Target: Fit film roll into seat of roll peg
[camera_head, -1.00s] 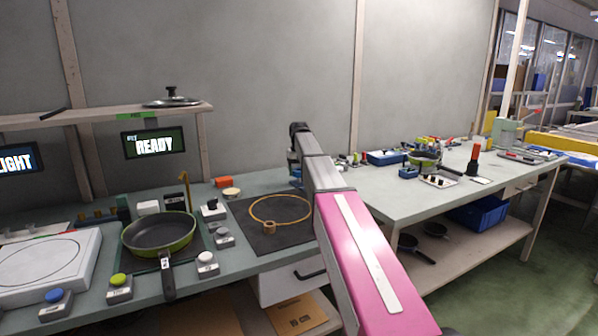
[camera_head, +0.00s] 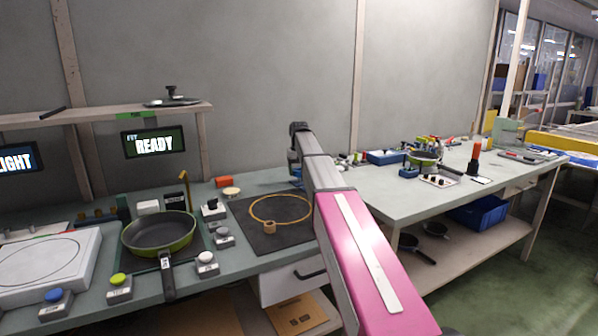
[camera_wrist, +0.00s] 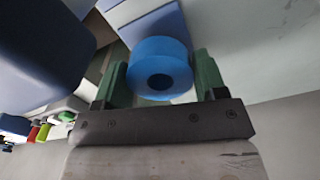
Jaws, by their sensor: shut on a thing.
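The film roll (camera_wrist: 158,55) is a blue ring-shaped roll with a dark centre hole, seen in the wrist view. My gripper (camera_wrist: 161,75) is shut on it, with one green finger on each side. In the head view the gripper is mostly hidden behind my pink and grey arm, over the right end of the near bench. I cannot make out the roll peg or its seat for certain in either view.
A frying pan (camera_head: 160,236) and several push buttons stand to the left. A second table (camera_head: 420,205) with several items stands to the right.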

